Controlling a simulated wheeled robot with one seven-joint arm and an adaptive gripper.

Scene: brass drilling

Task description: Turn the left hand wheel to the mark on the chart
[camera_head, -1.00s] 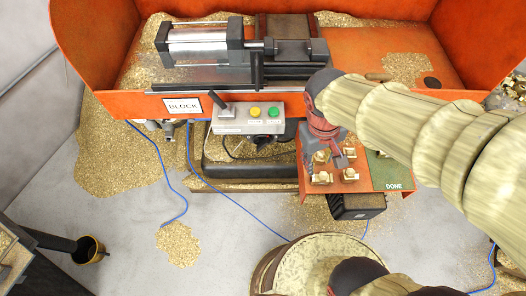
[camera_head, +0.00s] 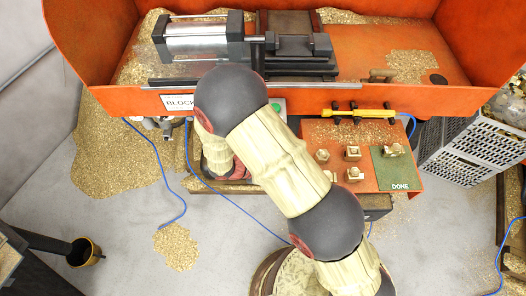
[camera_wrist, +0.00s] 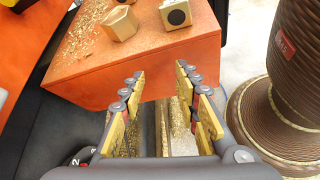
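No hand wheel or chart is clearly visible. In the wrist view, a black round part (camera_wrist: 80,157) with a white "2" shows partly at the lower left; I cannot tell whether it is a wheel. My gripper (camera_wrist: 158,85) is open and empty, its yellow-padded fingers apart, with the front of the orange parts table beyond them. In the head view my arm hides the gripper and most of the control box, leaving a green button (camera_head: 279,107) visible. A small grey metal fitting (camera_head: 165,125) sits under the machine's left front edge.
A vise (camera_head: 298,48) stands in the orange machine tray. Grey crates (camera_head: 470,145) stand at right. Blue hoses and brass chips lie on the floor.

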